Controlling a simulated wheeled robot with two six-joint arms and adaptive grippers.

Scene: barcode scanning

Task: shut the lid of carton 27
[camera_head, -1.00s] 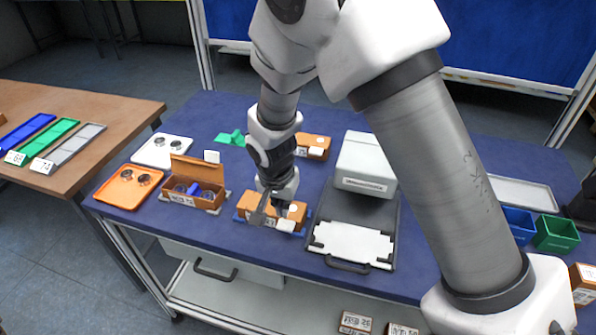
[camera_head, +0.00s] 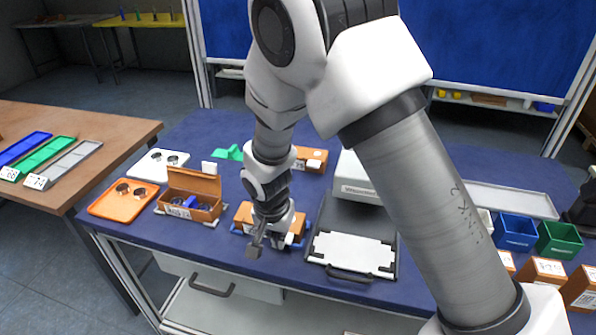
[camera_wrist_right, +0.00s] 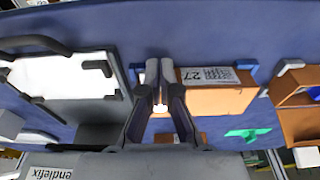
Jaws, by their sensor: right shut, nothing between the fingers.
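Carton 27 (camera_wrist_right: 215,98) is a brown box with a white "27" barcode label. In the wrist view its top looks flat and closed. In the head view carton 27 (camera_head: 243,216) sits in a blue holder, partly hidden by my right gripper (camera_head: 255,247). The right gripper is shut and empty, with its fingertips in front of the carton, toward the table's front edge. In the wrist view the shut fingers (camera_wrist_right: 158,68) are just beside the carton's labelled side; I cannot tell if they touch it. My left gripper is not in view.
An open-lidded carton (camera_head: 193,192) stands to the left, beside an orange tray (camera_head: 117,207). A grey platform with a white plate (camera_head: 352,252) lies right of carton 27. Another brown carton (camera_head: 313,160) is behind. Green and blue bins (camera_head: 517,230) stand far right.

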